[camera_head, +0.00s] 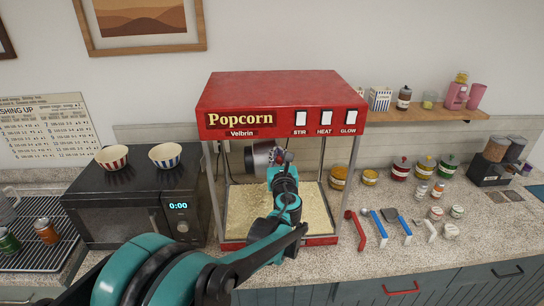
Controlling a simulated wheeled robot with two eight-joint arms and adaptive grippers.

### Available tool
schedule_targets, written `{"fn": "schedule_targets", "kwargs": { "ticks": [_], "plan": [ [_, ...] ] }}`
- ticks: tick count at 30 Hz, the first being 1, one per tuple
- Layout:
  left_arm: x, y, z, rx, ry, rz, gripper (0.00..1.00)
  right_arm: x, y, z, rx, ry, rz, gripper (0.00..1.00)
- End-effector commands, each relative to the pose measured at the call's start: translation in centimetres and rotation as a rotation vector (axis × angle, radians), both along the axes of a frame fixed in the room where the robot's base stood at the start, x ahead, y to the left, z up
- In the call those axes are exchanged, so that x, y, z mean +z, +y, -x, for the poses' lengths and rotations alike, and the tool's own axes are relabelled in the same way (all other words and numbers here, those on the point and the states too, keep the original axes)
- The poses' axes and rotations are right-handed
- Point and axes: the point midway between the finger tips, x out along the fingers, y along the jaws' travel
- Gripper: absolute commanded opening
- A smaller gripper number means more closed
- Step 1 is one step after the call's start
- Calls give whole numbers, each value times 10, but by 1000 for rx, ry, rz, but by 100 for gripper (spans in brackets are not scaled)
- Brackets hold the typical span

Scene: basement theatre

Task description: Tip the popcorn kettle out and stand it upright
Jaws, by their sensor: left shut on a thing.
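The red popcorn machine (281,92) stands on the counter, labelled "Popcorn", with switches marked STIR, HEAT and GLOW. Inside its clear cabinet the metal kettle (260,158) hangs under the red top and looks tipped on its side, its dark end to the left. My left arm reaches in through the front, and my left gripper (281,159) is shut at the kettle's right side, seemingly on its handle; the fingers and the grip point are partly hidden. Pale yellow popcorn (243,209) covers the cabinet floor below. My right gripper is out of view.
A black microwave (128,209) with two striped bowls stands close on the left. To the right lie a red scoop (355,229), other utensils and several jars. The cabinet's metal posts (345,191) stand close around my arm.

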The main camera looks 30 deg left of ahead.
Motion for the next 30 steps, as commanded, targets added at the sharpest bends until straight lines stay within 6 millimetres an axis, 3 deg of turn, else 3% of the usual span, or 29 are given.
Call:
{"fn": "schedule_targets", "kwargs": {
  "ticks": [15, 30],
  "plan": [
    [-3, -25, -14, -5, 194, -320, 0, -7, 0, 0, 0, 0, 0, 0],
    [-6, -29, -17, -4, 242, -395, 0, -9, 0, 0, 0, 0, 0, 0]
  ]
}}
